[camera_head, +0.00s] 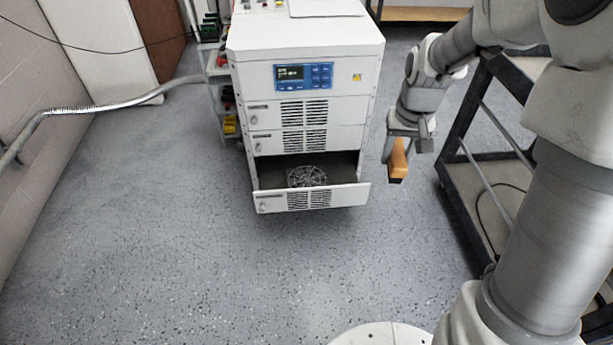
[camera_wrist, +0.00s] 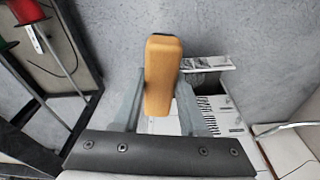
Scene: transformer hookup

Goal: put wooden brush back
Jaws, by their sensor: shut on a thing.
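The wooden brush (camera_wrist: 163,75) has a light orange-brown wooden body with a dark end. My gripper (camera_wrist: 158,100) is shut on it, with one finger on each side in the wrist view. In the head view the brush (camera_head: 398,160) hangs below my gripper (camera_head: 392,150), to the right of the white cabinet (camera_head: 305,45) and above the floor. The cabinet's bottom drawer (camera_head: 312,198) is pulled open. A round, wire-like coil (camera_head: 307,177) lies in this drawer. The brush appears apart from the cabinet.
A dark-framed cart (camera_head: 490,170) stands close on the right of my gripper. A shelf rack (camera_head: 222,85) with several items stands left of the cabinet. A grey hose (camera_head: 100,106) runs to the left wall. The floor (camera_head: 150,240) in front is clear.

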